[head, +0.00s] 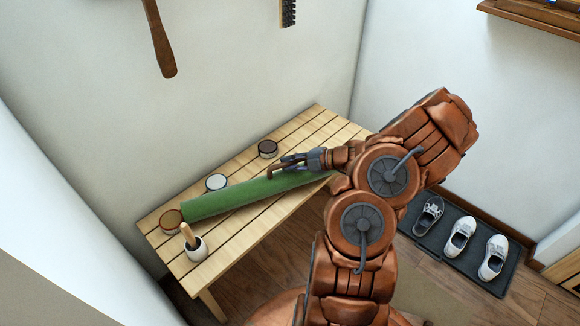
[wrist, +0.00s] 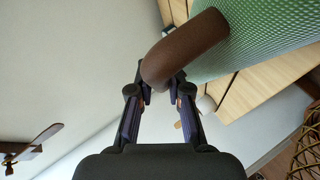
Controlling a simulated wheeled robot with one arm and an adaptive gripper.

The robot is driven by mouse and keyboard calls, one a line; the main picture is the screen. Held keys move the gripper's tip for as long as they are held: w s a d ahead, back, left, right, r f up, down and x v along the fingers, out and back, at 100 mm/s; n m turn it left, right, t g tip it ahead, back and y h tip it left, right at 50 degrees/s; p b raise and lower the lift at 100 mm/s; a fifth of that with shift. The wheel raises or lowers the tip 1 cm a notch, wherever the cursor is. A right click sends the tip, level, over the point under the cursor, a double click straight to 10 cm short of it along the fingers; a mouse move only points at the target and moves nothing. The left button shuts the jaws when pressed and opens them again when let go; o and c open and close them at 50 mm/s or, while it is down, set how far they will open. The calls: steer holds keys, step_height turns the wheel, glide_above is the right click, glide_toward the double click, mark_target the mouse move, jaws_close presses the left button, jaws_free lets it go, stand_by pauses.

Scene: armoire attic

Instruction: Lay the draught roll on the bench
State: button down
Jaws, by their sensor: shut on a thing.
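The draught roll is a long green cylinder (head: 240,196) with a brown handle loop. In the head view it lies along the slatted wooden bench (head: 233,256), at or just above its surface; whether it touches is hard to tell. My gripper (head: 283,166) reaches over the roll from the right. In the wrist view my gripper (wrist: 160,88) is shut on the brown handle (wrist: 190,48), and the green mesh body (wrist: 262,30) extends to the upper right. The roll's right end is hidden behind my arm.
Several tins stand on the bench: a dark one (head: 267,149), a white-topped one (head: 215,182) and a brown-topped one (head: 172,221). A white pot with a wooden handle (head: 197,249) stands at the front left. Shoes sit on a dark tray (head: 408,222) on the floor at right.

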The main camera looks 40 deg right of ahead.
steer(key=shift+f, duration=0.35)
steer(key=c, duration=1.1)
jaws_free()
steer(key=shift+f, duration=0.1)
